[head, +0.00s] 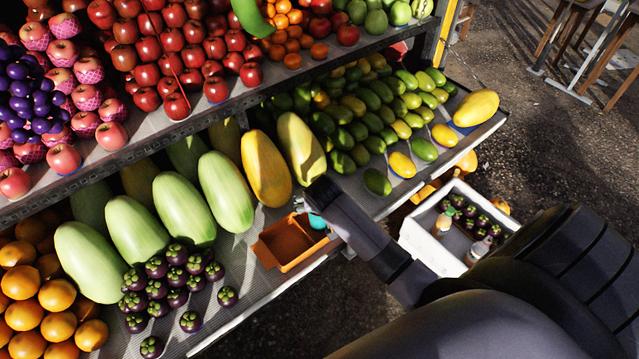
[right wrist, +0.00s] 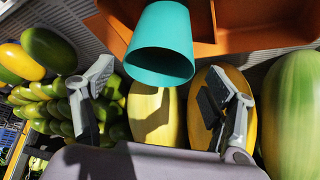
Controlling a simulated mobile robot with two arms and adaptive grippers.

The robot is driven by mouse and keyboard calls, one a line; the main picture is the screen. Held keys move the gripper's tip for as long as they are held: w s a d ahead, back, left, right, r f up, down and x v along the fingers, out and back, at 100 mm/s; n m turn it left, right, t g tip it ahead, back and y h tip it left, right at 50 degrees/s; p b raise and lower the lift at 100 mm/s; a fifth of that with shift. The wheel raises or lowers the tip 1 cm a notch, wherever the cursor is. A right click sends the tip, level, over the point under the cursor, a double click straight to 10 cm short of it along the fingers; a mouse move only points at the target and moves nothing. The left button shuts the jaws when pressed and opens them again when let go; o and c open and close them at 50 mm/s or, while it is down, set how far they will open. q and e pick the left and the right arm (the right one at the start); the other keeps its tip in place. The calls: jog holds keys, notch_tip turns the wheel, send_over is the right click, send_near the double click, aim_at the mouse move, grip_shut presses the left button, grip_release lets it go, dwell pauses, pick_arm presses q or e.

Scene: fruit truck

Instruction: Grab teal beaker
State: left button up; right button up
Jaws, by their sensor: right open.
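The teal beaker (right wrist: 160,42) shows large in the right wrist view, with its open rim towards the camera. In the head view only a small part of the beaker (head: 317,221) shows beside the orange tray (head: 272,252); my arm hides the rest. My right gripper (right wrist: 158,84) is open, with one finger on each side of the beaker's rim and a visible gap to both. In the head view my right gripper (head: 318,192) is over the shelf at the beaker, its fingers mostly hidden. The left gripper is out of view.
Large yellow melons (head: 266,168) and pale green melons (head: 184,211) lie close behind and left of the tray. Mangosteens (head: 228,296) are at the left front. Mangoes (head: 377,181) lie to the right. A white crate (head: 428,247) with bottles stands beyond the shelf edge.

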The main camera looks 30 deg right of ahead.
jog(key=shift+s+p+x, duration=0.15)
jog(key=shift+x, duration=1.35)
jog(key=shift+s+p+x, duration=0.1)
jog(key=shift+p+x, duration=0.05)
jog(key=shift+x, duration=1.35)
jog(key=shift+f, duration=0.1)
jog(key=c, duration=1.3)
jog(key=shift+c, duration=0.5)
